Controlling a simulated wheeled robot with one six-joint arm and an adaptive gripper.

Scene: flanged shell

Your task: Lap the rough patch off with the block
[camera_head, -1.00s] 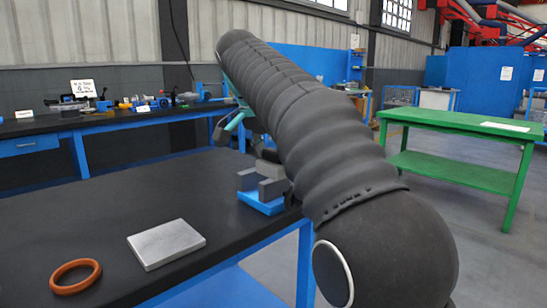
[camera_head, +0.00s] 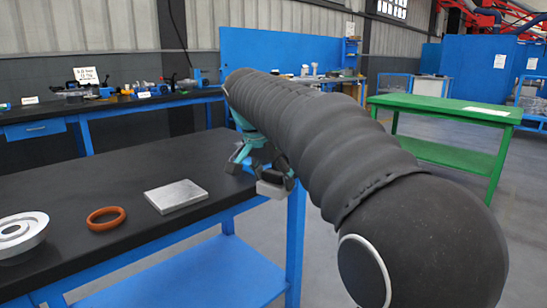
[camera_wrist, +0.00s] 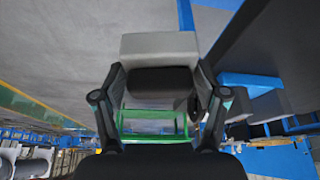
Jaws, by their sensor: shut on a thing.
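My gripper (camera_head: 268,178) is just off the table's right corner, over the floor. It is shut on a grey block (camera_wrist: 158,45), pale with a dark part between the fingers in the wrist view. The block also shows under the gripper in the head view (camera_head: 272,189). A silver round flanged shell (camera_head: 22,235) stands at the black table's left front, cut by the picture's edge. No rough patch can be made out on it. The gripper is well to the right of the shell, apart from it.
An orange ring (camera_head: 106,218) and a flat grey plate (camera_head: 175,196) lie on the black table (camera_head: 110,180). A blue holder (camera_wrist: 250,82) sits by the table's edge in the wrist view. A green table (camera_head: 445,115) stands at the right. The table's middle is clear.

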